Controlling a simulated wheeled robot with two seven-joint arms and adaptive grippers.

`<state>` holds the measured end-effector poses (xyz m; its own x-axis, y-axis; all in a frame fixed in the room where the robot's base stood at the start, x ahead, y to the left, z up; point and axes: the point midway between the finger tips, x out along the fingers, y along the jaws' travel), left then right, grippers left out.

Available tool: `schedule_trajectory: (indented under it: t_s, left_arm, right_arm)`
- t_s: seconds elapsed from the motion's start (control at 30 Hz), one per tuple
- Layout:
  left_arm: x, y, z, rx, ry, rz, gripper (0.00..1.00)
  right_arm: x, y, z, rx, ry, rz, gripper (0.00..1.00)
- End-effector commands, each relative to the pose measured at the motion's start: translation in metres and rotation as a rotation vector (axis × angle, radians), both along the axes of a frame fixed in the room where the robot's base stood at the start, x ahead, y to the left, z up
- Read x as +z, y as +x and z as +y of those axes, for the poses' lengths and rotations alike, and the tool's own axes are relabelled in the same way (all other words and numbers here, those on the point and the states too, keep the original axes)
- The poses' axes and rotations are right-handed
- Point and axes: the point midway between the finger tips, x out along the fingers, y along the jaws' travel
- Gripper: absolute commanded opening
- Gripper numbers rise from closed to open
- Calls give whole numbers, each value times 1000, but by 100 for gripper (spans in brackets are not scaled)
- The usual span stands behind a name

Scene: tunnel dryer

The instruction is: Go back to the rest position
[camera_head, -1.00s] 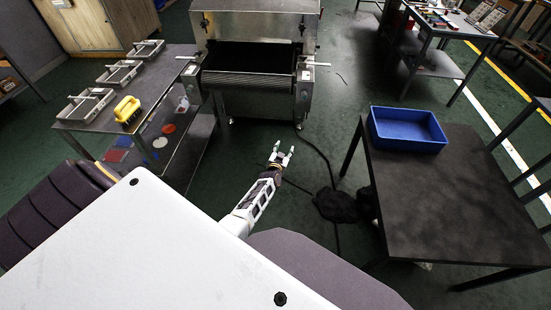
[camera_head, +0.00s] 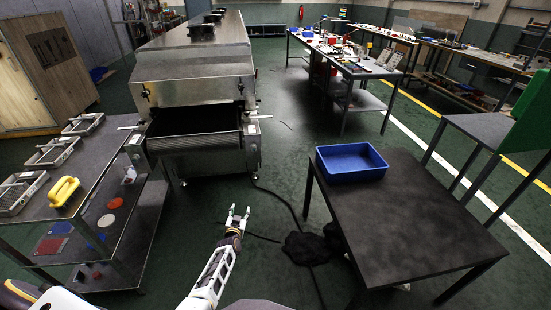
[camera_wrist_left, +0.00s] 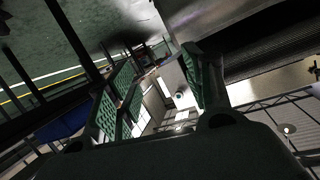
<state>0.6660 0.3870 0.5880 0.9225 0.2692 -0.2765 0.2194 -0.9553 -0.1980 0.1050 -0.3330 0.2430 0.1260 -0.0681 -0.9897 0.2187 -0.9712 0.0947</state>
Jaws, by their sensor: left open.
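My left gripper (camera_head: 238,212) is in the lower middle of the head view, over open floor in front of the dryer. Its two fingers are apart with nothing between them. In the left wrist view the gripper (camera_wrist_left: 160,88) shows two green-padded fingers spread apart, with no object held. My right gripper does not show in either view.
The steel tunnel dryer (camera_head: 193,90) stands ahead. A dark table (camera_head: 410,220) on the right bears a blue bin (camera_head: 350,165). A black heap (camera_head: 306,248) and cable lie on the floor.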

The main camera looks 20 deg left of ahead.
Motion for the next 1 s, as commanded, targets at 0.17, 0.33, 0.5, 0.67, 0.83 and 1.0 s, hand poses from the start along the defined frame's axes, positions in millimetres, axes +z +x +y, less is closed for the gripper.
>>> schedule_trajectory:
  t_s: [0.17, 0.33, 0.5, 0.67, 0.83, 1.0]
  left_arm:
    - [0, 0, 0, 4, -12, -3, 51]
    - [-3, 0, -1, 18, -84, -10, 51]
    - [-18, -4, -10, 27, -213, 24, 51]
    - [-66, -24, -35, 18, -331, 152, 51]
    - [-126, -63, -69, -22, -369, 338, 51]
    - [-178, -121, -86, -56, -343, 504, 51]
  right_arm:
    - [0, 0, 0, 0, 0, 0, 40]
    - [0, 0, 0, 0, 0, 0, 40]
    - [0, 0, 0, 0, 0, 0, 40]
    - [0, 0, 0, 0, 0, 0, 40]
    - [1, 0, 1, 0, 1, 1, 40]
    - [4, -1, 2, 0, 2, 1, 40]
